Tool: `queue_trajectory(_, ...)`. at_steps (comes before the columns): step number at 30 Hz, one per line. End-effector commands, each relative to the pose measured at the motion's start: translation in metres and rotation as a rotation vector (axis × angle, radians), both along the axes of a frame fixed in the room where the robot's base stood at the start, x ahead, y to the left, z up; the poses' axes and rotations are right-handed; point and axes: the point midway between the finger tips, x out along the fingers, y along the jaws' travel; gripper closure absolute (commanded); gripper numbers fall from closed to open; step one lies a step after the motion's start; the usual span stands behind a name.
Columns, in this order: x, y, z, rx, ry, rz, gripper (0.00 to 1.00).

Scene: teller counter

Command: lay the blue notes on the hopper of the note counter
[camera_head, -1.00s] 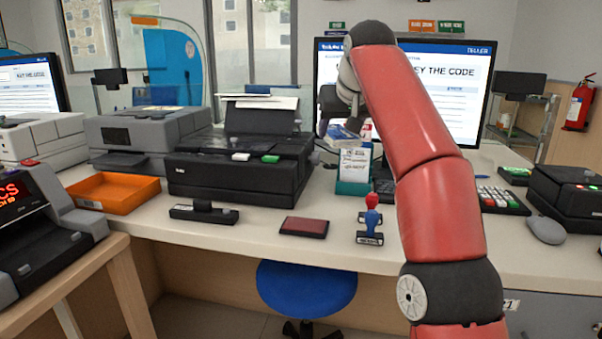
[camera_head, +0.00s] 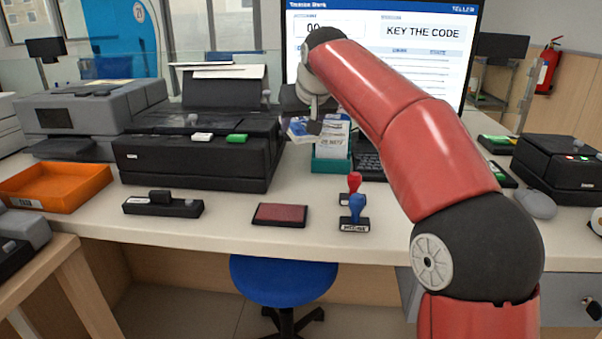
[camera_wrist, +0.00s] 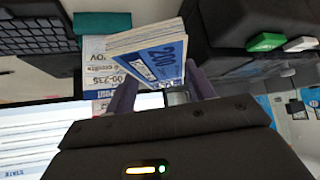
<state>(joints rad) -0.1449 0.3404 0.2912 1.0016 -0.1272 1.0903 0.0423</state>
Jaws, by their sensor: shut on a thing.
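A blue-banded bundle of notes (camera_wrist: 152,52), printed with "200", is clamped between the two fingers of my gripper (camera_wrist: 163,92) in the wrist view. In the head view the notes (camera_head: 299,128) are small and partly hidden by my gripper (camera_head: 312,108), which holds them above the counter, between the black printer and the teal card holder. A grey machine (camera_head: 22,230) at the left edge, on the lower wooden stand, is mostly cut off. It may be the note counter; its hopper is not clearly visible.
The black printer (camera_head: 198,155), teal holder (camera_head: 331,164) and monitor (camera_head: 455,60) are near my gripper. An orange tray (camera_head: 55,188), black stapler-like item (camera_head: 163,206), red pad (camera_head: 280,215) and two stamps (camera_head: 354,212) stand toward the front. A blue stool (camera_head: 283,280) is below the counter.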

Motion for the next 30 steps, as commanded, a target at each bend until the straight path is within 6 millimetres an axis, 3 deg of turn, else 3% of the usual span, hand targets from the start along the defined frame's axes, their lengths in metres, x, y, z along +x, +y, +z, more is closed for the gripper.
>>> queue_trajectory(6,-0.001,0.0,-0.058,-0.001,0.003,0.0,0.72)
queue_trajectory(9,-0.001,0.0,-0.076,0.0,0.002,0.001,0.72)
queue_trajectory(22,0.0,0.0,-0.123,-0.001,0.002,0.0,0.72)
queue_trajectory(30,0.0,0.0,-0.126,0.001,0.0,0.001,0.72)
